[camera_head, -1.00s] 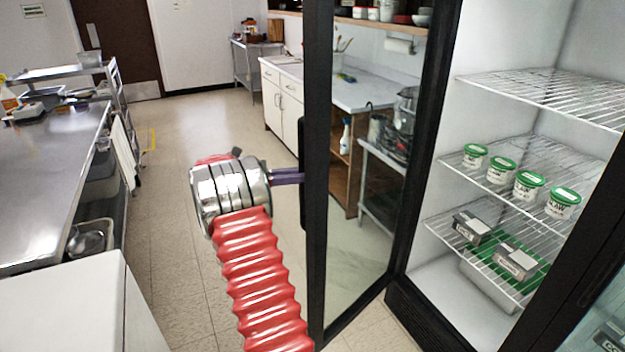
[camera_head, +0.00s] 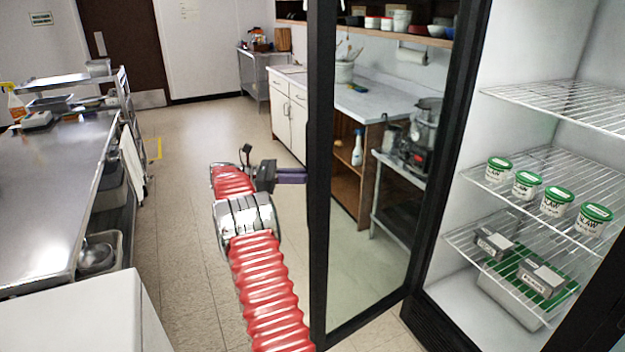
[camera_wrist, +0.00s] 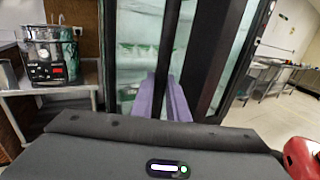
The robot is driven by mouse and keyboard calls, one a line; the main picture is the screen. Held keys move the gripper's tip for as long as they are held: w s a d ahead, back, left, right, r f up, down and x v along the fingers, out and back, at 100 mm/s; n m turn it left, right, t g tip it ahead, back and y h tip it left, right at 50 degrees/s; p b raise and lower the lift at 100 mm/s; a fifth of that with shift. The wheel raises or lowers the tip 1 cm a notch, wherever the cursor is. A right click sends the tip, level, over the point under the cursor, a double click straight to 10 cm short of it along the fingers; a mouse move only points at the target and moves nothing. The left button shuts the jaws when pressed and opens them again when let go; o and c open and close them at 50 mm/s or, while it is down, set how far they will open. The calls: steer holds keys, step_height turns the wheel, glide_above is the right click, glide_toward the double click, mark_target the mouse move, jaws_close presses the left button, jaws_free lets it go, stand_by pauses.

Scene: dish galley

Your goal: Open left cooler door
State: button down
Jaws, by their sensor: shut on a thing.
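The left cooler door (camera_head: 322,230) is a black-framed glass door. It stands wide open, swung out from the lit cooler (camera_head: 448,225). My gripper (camera_head: 303,175) has purple fingers and reaches from the left to the door's free edge. In the wrist view my gripper (camera_wrist: 165,98) is shut on a dark upright bar, which looks like the door handle (camera_wrist: 167,60). The exact contact is partly hidden behind the fingers and the door frame.
Wire shelves (camera_head: 485,180) inside the cooler hold green-lidded tubs (camera_head: 555,203) and boxes. A steel counter (camera_head: 60,190) stands at left, with a white surface (camera_head: 75,310) in front.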

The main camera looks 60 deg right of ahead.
steer(key=shift+w+a, duration=0.1)
steer(key=shift+w, duration=0.25)
steer(key=shift+s, duration=0.1)
steer(key=c, duration=1.9)
jaws_free()
steer(key=shift+o, duration=0.9)
steer(key=shift+s, duration=0.1)
steer(key=shift+r, duration=0.1)
step_height(320, 180, up, 10)
steer(key=shift+f, duration=0.25)
